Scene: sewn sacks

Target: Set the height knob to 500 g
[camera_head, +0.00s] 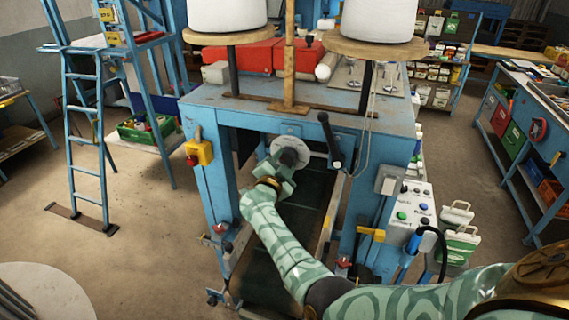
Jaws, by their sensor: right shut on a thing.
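The height knob (289,157) is dark and sits at the front of a pale round dial plate (312,147) under the top of the blue machine. My right gripper (281,165) reaches up from the lower right and is shut on the knob. The gripper and knob cover part of the dial. Any scale marks or numbers on the dial are too small to read, so the setting cannot be told. My left gripper is not in view.
A black-handled crank lever (330,140) stands just right of the dial. A yellow box with a red button (199,152) is on the left post. A control panel (410,212) is at the right. Two white sacks or rolls (378,18) stand on top.

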